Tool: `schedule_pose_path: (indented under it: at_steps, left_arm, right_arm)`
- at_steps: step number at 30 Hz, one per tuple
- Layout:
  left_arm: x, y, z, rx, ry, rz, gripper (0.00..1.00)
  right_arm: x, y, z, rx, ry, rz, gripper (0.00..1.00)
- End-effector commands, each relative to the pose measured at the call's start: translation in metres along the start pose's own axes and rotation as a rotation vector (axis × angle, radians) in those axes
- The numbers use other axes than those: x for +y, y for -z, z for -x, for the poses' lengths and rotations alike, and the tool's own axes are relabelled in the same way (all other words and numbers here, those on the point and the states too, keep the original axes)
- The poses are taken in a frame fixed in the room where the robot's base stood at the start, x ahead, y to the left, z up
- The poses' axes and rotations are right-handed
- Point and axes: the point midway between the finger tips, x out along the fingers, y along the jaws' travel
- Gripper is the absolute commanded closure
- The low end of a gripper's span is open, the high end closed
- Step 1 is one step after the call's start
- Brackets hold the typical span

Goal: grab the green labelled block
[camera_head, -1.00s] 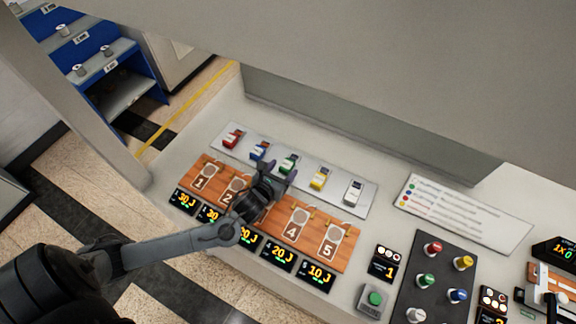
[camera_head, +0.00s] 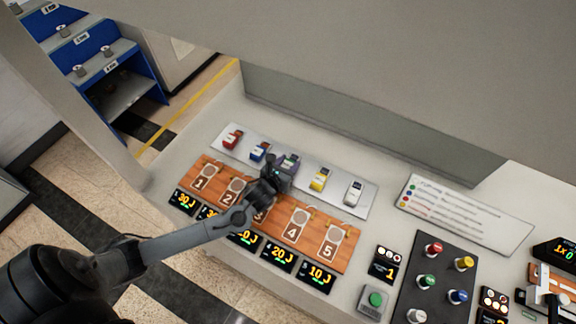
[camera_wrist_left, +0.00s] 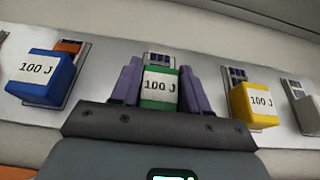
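The green block (camera_wrist_left: 160,90) has a white label reading 100 J and stands at its holder on the light strip, in the middle of the left wrist view. My left gripper (camera_head: 287,162) is over it in the head view and hides most of it there. In the left wrist view the two purple fingers of my left gripper (camera_wrist_left: 160,88) are on either side of the green block, very close to its sides. I cannot tell whether they press on it. My right gripper is not in view.
On the same strip (camera_head: 335,190), red (camera_head: 232,137) and blue (camera_head: 259,151) blocks stand to the left, yellow (camera_head: 319,179) and white (camera_head: 353,192) to the right. A numbered wooden board (camera_head: 312,246) lies in front. A wall rises behind the strip.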

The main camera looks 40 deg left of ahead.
Motion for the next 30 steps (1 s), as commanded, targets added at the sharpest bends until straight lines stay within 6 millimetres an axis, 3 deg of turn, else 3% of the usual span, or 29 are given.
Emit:
schedule_pose_path:
  at_steps: [1, 4, 17, 25, 30]
  left_arm:
    - [0.000, 0.000, 0.000, 0.000, 0.000, 0.000, 0.74]
    - [0.000, 0.000, 0.000, 0.000, 0.000, 0.000, 0.89]
    - [0.000, -0.007, 0.003, -0.001, 0.000, -0.001, 0.89]
    - [0.000, -0.043, 0.017, -0.006, 0.001, -0.002, 0.89]
    - [-0.039, -0.059, 0.028, -0.005, 0.004, 0.004, 0.89]
  right_arm:
    - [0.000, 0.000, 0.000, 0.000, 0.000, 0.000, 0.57]
    - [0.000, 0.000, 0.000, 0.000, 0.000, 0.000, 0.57]
    - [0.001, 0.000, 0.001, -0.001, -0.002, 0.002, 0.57]
    - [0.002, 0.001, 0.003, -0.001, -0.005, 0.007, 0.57]
    - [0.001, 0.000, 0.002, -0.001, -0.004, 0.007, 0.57]
